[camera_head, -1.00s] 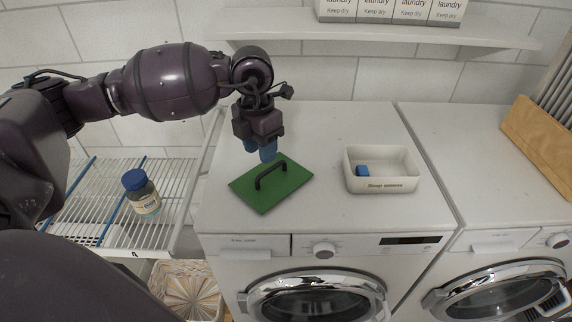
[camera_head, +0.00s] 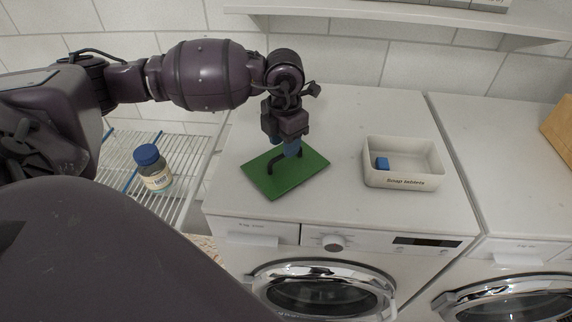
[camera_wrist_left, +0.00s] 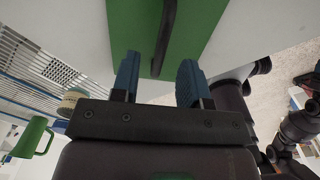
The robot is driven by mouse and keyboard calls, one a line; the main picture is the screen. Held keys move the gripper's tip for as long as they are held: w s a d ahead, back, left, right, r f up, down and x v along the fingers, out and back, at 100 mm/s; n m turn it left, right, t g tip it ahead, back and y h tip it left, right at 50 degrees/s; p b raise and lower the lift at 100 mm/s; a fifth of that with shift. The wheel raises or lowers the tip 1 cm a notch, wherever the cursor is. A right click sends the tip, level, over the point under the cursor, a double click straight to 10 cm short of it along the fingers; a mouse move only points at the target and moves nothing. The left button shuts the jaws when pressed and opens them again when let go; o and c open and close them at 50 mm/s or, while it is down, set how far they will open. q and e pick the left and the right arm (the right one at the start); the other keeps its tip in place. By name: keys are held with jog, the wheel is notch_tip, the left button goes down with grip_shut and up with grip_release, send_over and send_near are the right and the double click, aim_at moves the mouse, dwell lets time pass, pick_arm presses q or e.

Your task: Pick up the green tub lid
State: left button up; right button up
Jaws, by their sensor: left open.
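The green tub lid (camera_head: 303,183) is a flat green square with a black bar handle (camera_head: 275,160). It lies flat on top of the white washing machine. My left gripper (camera_head: 287,148) hangs low over the lid at the handle, with blue fingertips pointing down. In the left wrist view, the gripper (camera_wrist_left: 158,80) is open and the black handle (camera_wrist_left: 165,38) runs toward the space between its fingers. The lid (camera_wrist_left: 133,28) spreads out beneath. I cannot tell whether a finger touches the handle. My right gripper is not in view.
A white soap tablets tub (camera_head: 403,178) with a blue tablet (camera_head: 382,164) stands right of the lid. A blue-capped bottle (camera_head: 152,168) stands on the wire rack at left. A shelf (camera_head: 400,28) runs along the back wall. The washer top around the lid is mostly clear.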

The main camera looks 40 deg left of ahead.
aim_at(285, 160)
pick_arm(q)
notch_tip(285, 160, down, 4)
jog(key=shift+w+f, duration=0.1)
jog(key=shift+w, duration=0.05)
jog(key=shift+d, duration=0.1)
grip_shut()
